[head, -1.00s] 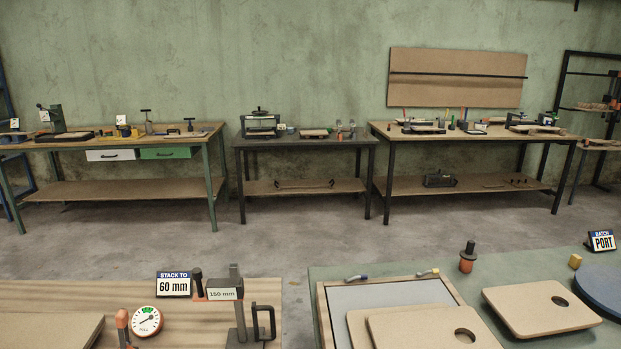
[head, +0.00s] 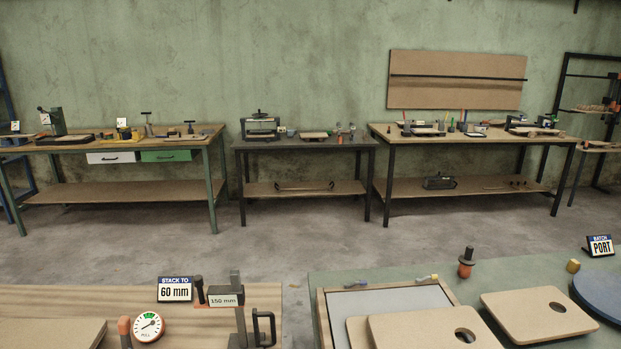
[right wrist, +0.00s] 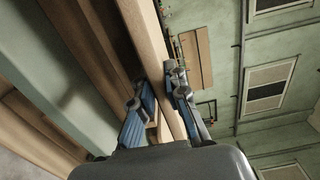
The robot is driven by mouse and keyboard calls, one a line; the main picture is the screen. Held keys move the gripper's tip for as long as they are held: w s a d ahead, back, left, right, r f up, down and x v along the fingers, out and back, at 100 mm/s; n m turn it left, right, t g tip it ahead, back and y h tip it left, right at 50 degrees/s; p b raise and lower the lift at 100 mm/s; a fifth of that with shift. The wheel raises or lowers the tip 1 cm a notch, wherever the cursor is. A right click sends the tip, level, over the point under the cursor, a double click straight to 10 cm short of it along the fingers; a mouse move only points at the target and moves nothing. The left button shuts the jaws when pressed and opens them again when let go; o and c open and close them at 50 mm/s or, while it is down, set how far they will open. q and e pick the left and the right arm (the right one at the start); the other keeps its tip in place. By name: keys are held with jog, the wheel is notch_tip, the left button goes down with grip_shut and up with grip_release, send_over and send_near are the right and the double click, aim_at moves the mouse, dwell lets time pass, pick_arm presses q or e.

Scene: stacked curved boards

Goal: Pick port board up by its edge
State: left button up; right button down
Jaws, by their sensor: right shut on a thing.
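In the right wrist view my right gripper (right wrist: 160,90) is shut on the edge of a tan board (right wrist: 150,45), with one finger on each side of it. The wrist view does not show which board this is. In the head view a tan board with a round hole (head: 538,314) lies on the right bench, left of the sign reading BATCH PORT (head: 600,246). Another holed board (head: 415,325) overlaps a lower board (head: 356,330) on a grey panel. Neither gripper shows in the head view.
The grey panel (head: 390,297) has a wooden frame. A gauge (head: 148,326) and a STACK TO 60 mm sign (head: 175,289) are on the left bench.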

jog(key=shift+r+p, duration=1.2)
jog(key=shift+r, duration=0.4)
